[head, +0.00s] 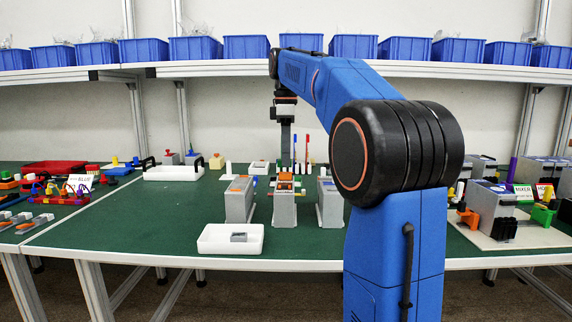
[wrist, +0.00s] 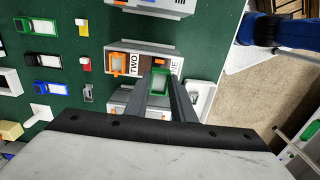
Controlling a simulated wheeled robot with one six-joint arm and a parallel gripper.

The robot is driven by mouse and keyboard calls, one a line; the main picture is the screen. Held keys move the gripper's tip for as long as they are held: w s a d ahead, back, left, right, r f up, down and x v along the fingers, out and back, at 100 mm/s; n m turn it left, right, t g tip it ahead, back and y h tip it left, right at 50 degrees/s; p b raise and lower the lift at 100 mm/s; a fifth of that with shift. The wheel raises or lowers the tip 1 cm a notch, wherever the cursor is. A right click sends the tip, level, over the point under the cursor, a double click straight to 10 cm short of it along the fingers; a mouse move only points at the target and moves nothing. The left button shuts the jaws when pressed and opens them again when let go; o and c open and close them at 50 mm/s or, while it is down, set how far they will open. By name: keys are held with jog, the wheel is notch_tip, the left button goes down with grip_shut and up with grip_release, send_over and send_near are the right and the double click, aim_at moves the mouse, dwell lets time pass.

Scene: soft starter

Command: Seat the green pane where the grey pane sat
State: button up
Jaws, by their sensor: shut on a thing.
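My gripper (wrist: 160,80) is shut on the green pane (wrist: 159,86), a small green frame with a pale middle held between the two fingers. In the wrist view it shows over the middle grey unit (wrist: 140,62), whose top bears the word TWO and an orange part. The same unit (head: 285,210) stands upright on the green table in the head view, with my gripper (head: 285,176) above it. Whether the pane touches the unit cannot be told. A grey pane (head: 239,237) lies in the white tray (head: 215,245) at the front edge.
Similar grey units stand close on the left (head: 240,203) and right (head: 330,205) of the middle one. Upright coloured pens (head: 307,148) stand behind. A mixer assembly (head: 490,210) is at the right. The table's left middle is clear.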

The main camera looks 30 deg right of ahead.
jog(key=shift+w, duration=0.1)
jog(key=shift+f, duration=2.8)
jog(key=shift+f, duration=0.35)
jog(key=o, duration=1.6)
jog(key=shift+r, duration=0.1)
jog(key=shift+r, duration=3.45)
